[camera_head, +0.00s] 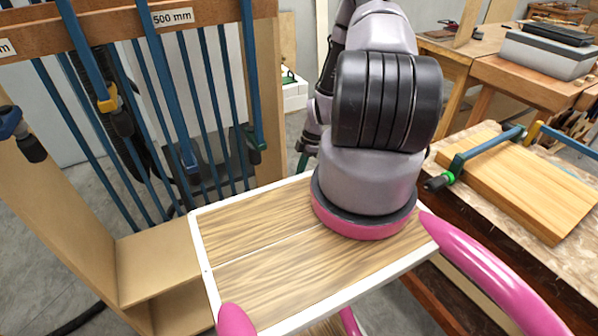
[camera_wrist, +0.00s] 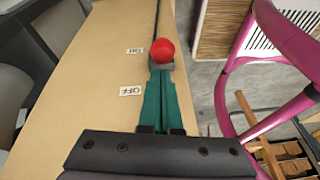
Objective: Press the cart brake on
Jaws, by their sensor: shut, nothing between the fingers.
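In the wrist view, a red ball knob (camera_wrist: 163,50) sits on a small grey mount over a tan board (camera_wrist: 95,95). A thin dark line or slot runs along the board beyond it. Two small labels lie on the board: an ON label (camera_wrist: 135,50), beside the knob, and an OFF label (camera_wrist: 131,90), nearer my wrist. My gripper (camera_wrist: 161,72) has its green fingers together and empty, with the tips right at the near side of the knob. I cannot tell if they touch it. In the head view my arm hides the gripper and the knob.
A white-rimmed wood-grain top (camera_head: 270,255) lies below my arm, with pink tubes (camera_head: 485,270) at its corners. A clamp rack (camera_head: 90,30) stands left, a workbench (camera_head: 570,205) with a clamped board right. Pink tubing (camera_wrist: 230,95) rises right of the tan board.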

